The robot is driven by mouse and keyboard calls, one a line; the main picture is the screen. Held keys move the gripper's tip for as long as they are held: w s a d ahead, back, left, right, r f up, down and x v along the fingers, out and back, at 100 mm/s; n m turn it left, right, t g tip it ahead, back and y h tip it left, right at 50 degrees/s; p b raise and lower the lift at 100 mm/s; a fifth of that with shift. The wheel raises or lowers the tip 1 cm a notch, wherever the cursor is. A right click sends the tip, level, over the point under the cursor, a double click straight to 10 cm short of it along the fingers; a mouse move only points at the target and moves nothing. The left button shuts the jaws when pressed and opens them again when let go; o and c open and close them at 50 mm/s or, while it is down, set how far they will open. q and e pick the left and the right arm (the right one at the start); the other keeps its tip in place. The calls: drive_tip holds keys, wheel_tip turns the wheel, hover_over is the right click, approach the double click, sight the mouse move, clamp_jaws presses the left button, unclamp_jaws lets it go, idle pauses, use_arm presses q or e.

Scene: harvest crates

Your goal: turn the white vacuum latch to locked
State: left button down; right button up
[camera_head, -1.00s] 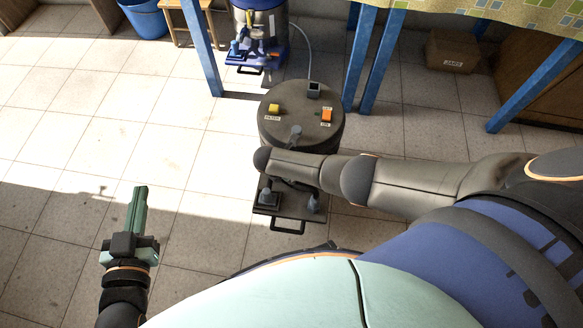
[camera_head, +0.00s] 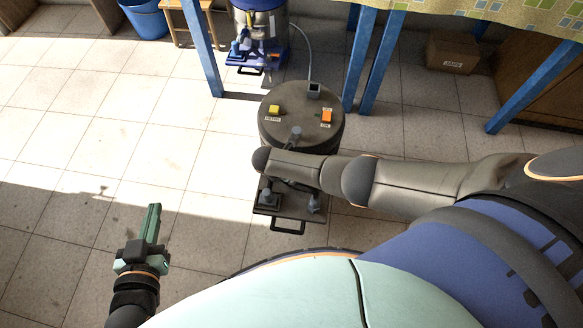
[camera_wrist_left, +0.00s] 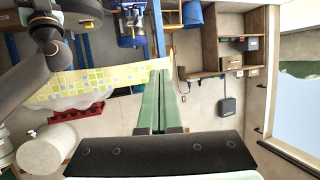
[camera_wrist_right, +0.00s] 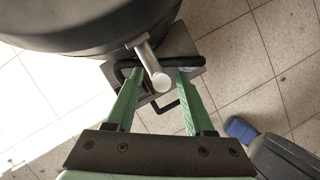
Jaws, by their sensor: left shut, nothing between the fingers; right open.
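A dark round vacuum (camera_head: 300,135) stands on the floor in the middle of the head view, with a yellow switch, an orange switch and a grey knob on its lid. My right forearm crosses its near side and hides the right gripper there. In the right wrist view my right gripper (camera_wrist_right: 160,74) is open. A pale metal lever (camera_wrist_right: 152,62) sticks out from the dark drum between its fingertips; whether they touch it I cannot tell. I cannot make out whether this is the white latch. My left gripper (camera_head: 152,222) is shut and empty, left of the vacuum.
A blue-based vacuum (camera_head: 258,50) stands behind, near blue table legs (camera_head: 358,55). A cardboard box (camera_head: 452,52) is under the table, a blue bucket (camera_head: 146,18) at the back left. A flat base (camera_head: 288,206) with a black handle juts from the near vacuum. Left floor is clear.

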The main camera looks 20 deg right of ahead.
drive_tip(key=shift+p+v, duration=0.5)
drive_tip(key=shift+v, duration=0.35)
use_arm(q)
drive_tip(key=s+d+f+g+p, duration=0.1)
drive_tip(key=s+f+g+p, duration=0.3)
drive_tip(key=s+p, duration=0.1)
drive_tip(key=shift+s+n+y+p, duration=0.3)
drive_tip(key=shift+n+p, duration=0.1)
drive_tip(key=shift+p, duration=0.1)
use_arm(e)
drive_tip(key=v, duration=0.9)
drive_tip(key=shift+r, duration=0.4)
use_arm(q)
drive_tip(key=shift+f, duration=0.1)
use_arm(e)
drive_tip(key=shift+a, duration=0.1)
drive_tip(key=shift+s, duration=0.2)
